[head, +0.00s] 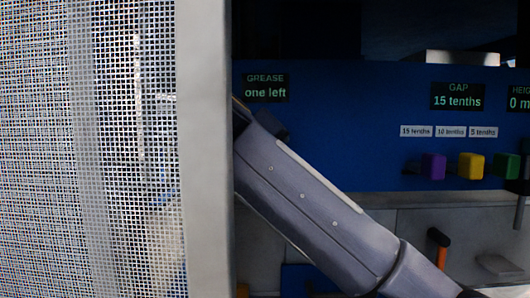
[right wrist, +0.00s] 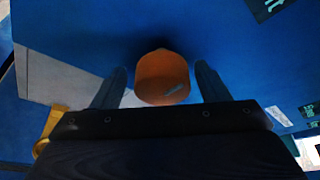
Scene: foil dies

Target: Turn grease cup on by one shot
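The orange grease cup (right wrist: 162,80) shows in the right wrist view against a blue panel, with a small greenish mark on its face. My right gripper (right wrist: 161,68) is open, one finger on each side of the cup. A gap shows between each finger and the cup. In the head view my right arm reaches up and left from the lower right. Its end passes behind the mesh guard's post, so the gripper and cup are hidden there. The GREASE display (head: 265,88) reads "one left". My left gripper is not in view.
A mesh guard (head: 85,150) with a grey post (head: 205,150) fills the left of the head view. The GAP display (head: 457,96) reads "15 tenths". Purple (head: 433,166), yellow (head: 471,166) and green (head: 506,166) blocks sit below labels.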

